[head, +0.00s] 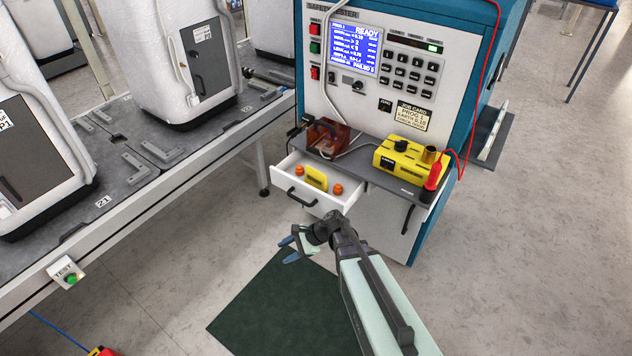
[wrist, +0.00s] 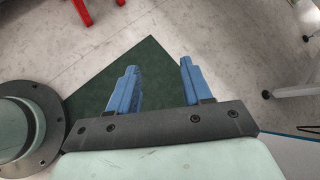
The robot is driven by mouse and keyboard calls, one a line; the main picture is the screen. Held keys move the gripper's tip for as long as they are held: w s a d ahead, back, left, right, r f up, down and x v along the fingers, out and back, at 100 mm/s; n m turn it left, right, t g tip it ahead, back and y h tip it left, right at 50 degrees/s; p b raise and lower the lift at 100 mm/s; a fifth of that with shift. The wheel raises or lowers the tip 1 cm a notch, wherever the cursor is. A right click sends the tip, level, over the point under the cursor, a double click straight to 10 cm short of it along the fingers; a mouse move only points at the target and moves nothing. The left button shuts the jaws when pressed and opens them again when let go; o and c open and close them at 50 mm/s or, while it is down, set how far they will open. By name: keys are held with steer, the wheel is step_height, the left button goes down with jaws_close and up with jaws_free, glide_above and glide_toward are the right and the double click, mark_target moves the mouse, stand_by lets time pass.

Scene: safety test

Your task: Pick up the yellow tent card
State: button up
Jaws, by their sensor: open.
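The yellow tent card (head: 317,178) stands in an open white drawer (head: 322,207) of the tester cabinet, between two orange knob-like things (head: 309,189). My gripper (head: 289,249) is open and empty, with blue fingers, in front of and below the drawer, to its lower left in the head view. In the wrist view my gripper (wrist: 160,82) has its fingers apart with nothing between them.
The tester cabinet (head: 440,85) has a shelf above the drawer with a yellow box (head: 408,160), a red probe (head: 434,177) and a brownish clear box (head: 328,136). A conveyor (head: 135,190) with white appliances runs at left. A dark green mat (head: 262,312) lies on open floor.

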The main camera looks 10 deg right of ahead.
steer(key=w+a+r+m+t+y, duration=0.1)
steer(key=w+r+m+t+y, duration=0.3)
steer(key=w+r, duration=0.75)
steer(key=w+d+r+m+t, duration=0.2)
steer(key=w+d+r+m, duration=0.15)
steer(key=r, duration=0.65)
steer(key=d+m, duration=0.1)
steer(key=d, duration=0.1)
steer(key=d+m+t+h, duration=0.1)
steer(key=d, duration=0.2)
steer(key=d+m+t, duration=0.1)
steer(key=d, duration=0.2)
steer(key=shift+s+r+m+h, duration=0.3)
steer(key=shift+r+m+h, duration=0.05)
steer(key=shift+h, duration=0.05)
steer(key=s+d+f+m+t+h, duration=0.1)
steer(key=s+d+f+m+h, duration=0.2)
steer(key=d, duration=0.7)
glide_toward(306, 173)
steer(key=shift+n, duration=0.4)
steer(key=x, duration=0.6)
steer(key=shift+w+d+f, duration=0.1)
steer(key=shift+d+f, duration=0.15)
steer(key=shift+d, duration=0.1)
steer(key=shift+c, duration=0.3)
